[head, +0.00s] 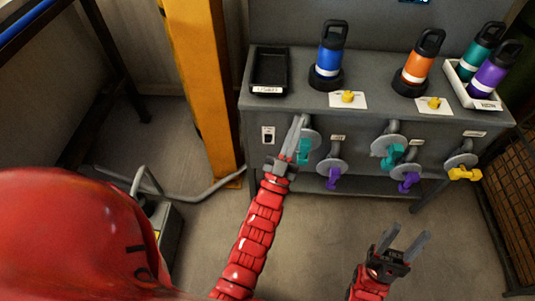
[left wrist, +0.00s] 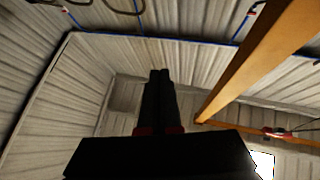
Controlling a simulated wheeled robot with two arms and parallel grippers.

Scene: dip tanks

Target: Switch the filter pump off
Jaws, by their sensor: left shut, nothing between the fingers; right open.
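A small white switch plate (head: 268,135) with a dark rocker is on the front of the grey bench, at its left end. Whether it belongs to the filter pump, and which way it is set, is too small to tell. My left gripper (head: 300,120) is shut and empty, just right of the plate, and overlaps the leftmost pipe fitting in the head view. Contact cannot be told. In the left wrist view its dark shut fingers (left wrist: 160,78) point toward the ceiling. My right gripper (head: 405,238) is open and empty, low in front of the bench.
Valves with teal (head: 304,150), purple (head: 333,178) and yellow (head: 465,174) handles stick out of the bench front. Bottles, including a blue one (head: 330,50) and an orange one (head: 420,62), and a black tray (head: 269,68) stand on top. A yellow post (head: 203,90) stands left.

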